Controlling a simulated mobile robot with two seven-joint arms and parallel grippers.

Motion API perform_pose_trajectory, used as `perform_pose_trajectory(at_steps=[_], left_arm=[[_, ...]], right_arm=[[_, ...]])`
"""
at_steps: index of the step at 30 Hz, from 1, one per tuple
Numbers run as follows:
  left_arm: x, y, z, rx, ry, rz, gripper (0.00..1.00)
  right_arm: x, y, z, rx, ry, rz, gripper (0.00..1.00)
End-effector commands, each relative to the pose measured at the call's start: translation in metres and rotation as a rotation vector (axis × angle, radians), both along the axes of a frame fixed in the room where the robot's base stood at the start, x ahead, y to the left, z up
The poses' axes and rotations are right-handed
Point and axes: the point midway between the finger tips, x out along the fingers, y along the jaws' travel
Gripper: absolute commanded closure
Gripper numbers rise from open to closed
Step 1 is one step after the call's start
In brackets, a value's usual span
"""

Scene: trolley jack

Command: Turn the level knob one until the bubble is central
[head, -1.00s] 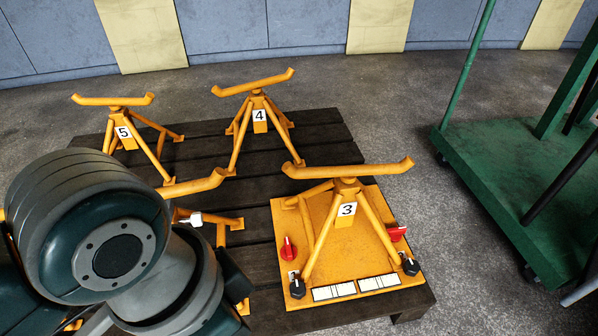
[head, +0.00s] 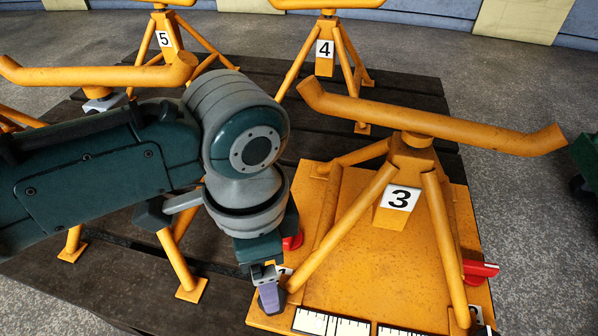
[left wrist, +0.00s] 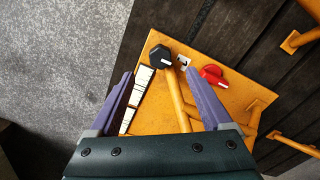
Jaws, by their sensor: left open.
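My left gripper (head: 268,296) is open above the front left corner of the orange plate (head: 375,270) under stand 3. In the left wrist view the black knob (left wrist: 160,57) lies just beyond the two open fingertips (left wrist: 158,74), roughly between them, apart from both. A white label (left wrist: 183,62) is beside it. In the head view my gripper hides this knob. White level strips (head: 330,323) lie along the plate's front edge and also show in the left wrist view (left wrist: 139,98). The bubble cannot be made out. My right gripper is not in view.
A red knob (left wrist: 212,74) sits near the black one. Another red knob (head: 481,269) is at the plate's right. Stand 3 (head: 410,160) rises over the plate. Stands 4 (head: 325,50) and 5 (head: 164,40) stand behind on the dark pallet (head: 415,90).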

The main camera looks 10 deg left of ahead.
Motion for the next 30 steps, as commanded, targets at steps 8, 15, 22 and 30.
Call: perform_pose_trajectory(at_steps=[8, 15, 22, 30], left_arm=[[0.0, 0.0, -0.057, -0.001, 0.0, 0.0, 0.17], [0.0, 0.0, -0.084, -0.002, -0.001, 0.001, 0.17], [0.0, 0.0, -0.084, -0.002, -0.001, 0.001, 0.17], [0.0, 0.0, -0.084, -0.002, -0.001, 0.001, 0.4]], right_arm=[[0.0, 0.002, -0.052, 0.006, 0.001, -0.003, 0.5], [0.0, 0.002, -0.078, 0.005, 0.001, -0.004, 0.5], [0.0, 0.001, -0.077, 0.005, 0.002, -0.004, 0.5], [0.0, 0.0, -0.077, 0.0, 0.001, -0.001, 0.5]])
